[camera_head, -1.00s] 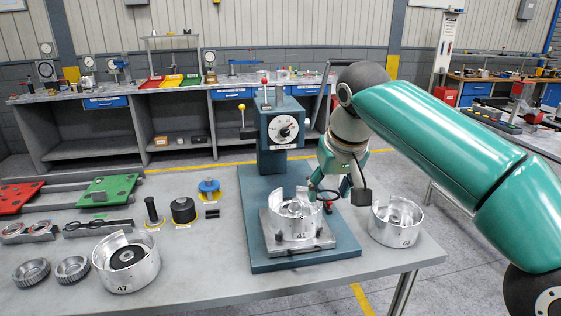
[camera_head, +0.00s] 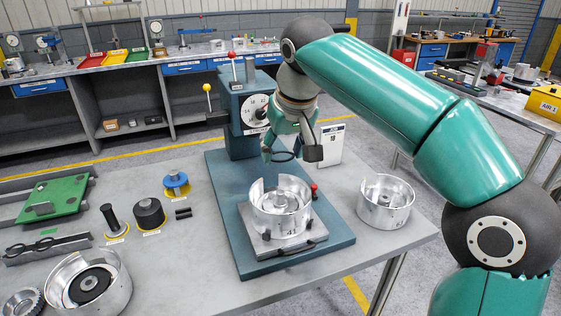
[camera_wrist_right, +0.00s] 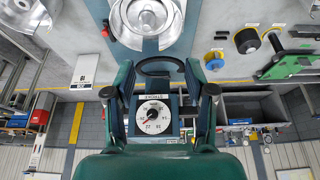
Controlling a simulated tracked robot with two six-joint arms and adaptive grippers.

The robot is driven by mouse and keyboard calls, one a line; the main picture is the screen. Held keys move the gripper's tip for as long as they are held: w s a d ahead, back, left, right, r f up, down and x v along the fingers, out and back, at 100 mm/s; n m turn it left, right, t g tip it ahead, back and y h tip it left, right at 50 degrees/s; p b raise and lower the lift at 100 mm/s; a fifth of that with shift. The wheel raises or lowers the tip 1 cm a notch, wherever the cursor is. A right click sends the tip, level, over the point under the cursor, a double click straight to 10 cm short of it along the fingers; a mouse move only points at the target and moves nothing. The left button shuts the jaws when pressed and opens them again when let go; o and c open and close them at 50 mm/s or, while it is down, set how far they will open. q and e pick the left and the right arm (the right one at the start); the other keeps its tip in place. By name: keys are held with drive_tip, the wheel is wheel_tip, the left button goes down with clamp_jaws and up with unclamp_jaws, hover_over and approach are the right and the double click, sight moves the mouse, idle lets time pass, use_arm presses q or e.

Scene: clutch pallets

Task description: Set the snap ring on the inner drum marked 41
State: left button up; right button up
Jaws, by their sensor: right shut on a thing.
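The drum marked 41 (camera_head: 268,222) sits upright in a clamp plate on the press base; its mark is hard to read now. It also shows at the top of the wrist view (camera_wrist_right: 122,30). Its near wall is tall, and an inner drum (camera_head: 281,199) with a central hub stands inside. The black snap ring (camera_head: 283,160) is held by my right gripper (camera_head: 289,153), above and behind the drum, apart from it. In the wrist view the ring (camera_wrist_right: 160,58) spans between the fingertips. My left gripper is not in view.
The teal press (camera_head: 240,115) with a dial stands behind the ring. A second drum (camera_head: 384,208) stands at the right and another (camera_head: 110,295) at the lower left. A white card (camera_head: 330,145) stands behind the gripper. A red-topped knob (camera_head: 314,190) is beside the clamp plate.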

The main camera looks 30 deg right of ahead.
drive_tip(key=t+b, duration=0.2)
hover_over(279, 191)
drive_tip(key=s, duration=0.2)
wheel_tip(279, 191, down, 10)
drive_tip(key=r, duration=0.1)
wheel_tip(279, 191, down, 7)
drive_tip(key=b, duration=0.5)
drive_tip(key=shift+w+a+b, duration=0.1)
drive_tip(key=shift+a+b, duration=0.05)
drive_tip(key=shift+b, duration=0.15)
idle(0.4)
drive_tip(key=o, duration=0.8)
drive_tip(key=shift+o, duration=0.2)
wheel_tip(279, 191, up, 9)
drive_tip(key=p, duration=0.8)
